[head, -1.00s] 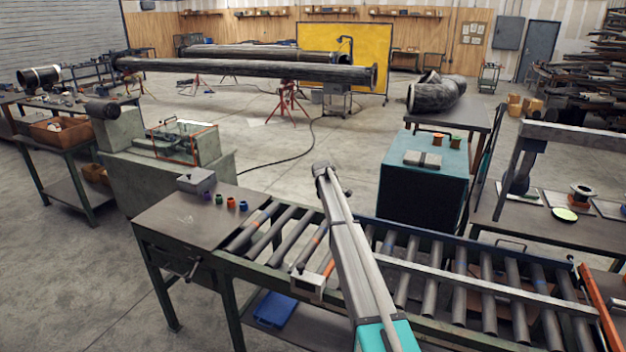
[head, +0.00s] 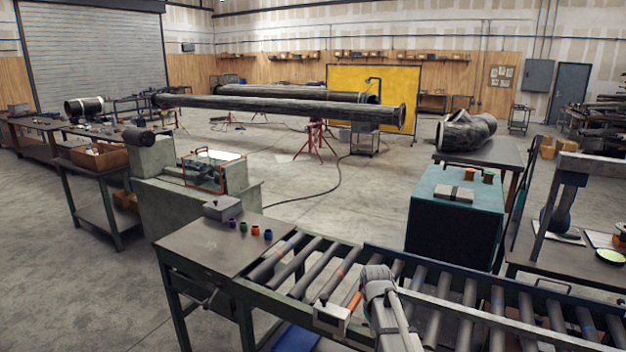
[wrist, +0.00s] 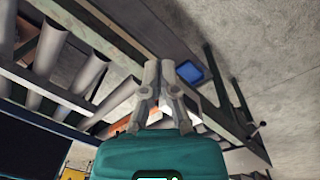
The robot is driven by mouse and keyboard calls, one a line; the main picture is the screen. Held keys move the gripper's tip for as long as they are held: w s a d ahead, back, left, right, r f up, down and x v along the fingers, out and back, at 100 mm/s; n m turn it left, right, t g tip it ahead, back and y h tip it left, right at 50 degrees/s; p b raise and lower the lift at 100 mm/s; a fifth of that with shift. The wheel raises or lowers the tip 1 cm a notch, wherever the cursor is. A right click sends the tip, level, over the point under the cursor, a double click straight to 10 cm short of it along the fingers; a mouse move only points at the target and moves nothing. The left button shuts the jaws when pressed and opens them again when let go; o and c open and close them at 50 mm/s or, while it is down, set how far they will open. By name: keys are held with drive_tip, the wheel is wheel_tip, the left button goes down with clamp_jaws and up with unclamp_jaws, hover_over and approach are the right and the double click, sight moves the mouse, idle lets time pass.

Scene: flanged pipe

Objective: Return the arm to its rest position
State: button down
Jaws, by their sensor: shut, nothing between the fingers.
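My gripper (wrist: 159,68) is in the middle of the wrist view, its two grey fingers together and nothing between them. Its teal body fills the bottom of that view. The fingers appear over the edge of the roller conveyor, apart from anything I can make out. In the head view, a grey part of my arm (head: 379,288) rises from the bottom edge in front of the roller conveyor (head: 290,262). The gripper's fingers cannot be made out there.
Rollers (wrist: 88,72) and the conveyor frame lie close to the fingers. A blue bin (wrist: 190,72) sits low beneath. A teal cabinet (head: 455,220) stands behind the conveyor. Small coloured rings (head: 255,230) sit on the bench end. The floor at left (head: 70,290) is clear.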

drive_tip(key=s+f+m+b, duration=0.2)
drive_tip(key=s+f+m, duration=0.1)
drive_tip(key=s, duration=1.3)
drive_tip(key=shift+a+m+y, duration=0.25)
drive_tip(key=shift+m+y, duration=0.05)
drive_tip(key=shift+y, duration=0.1)
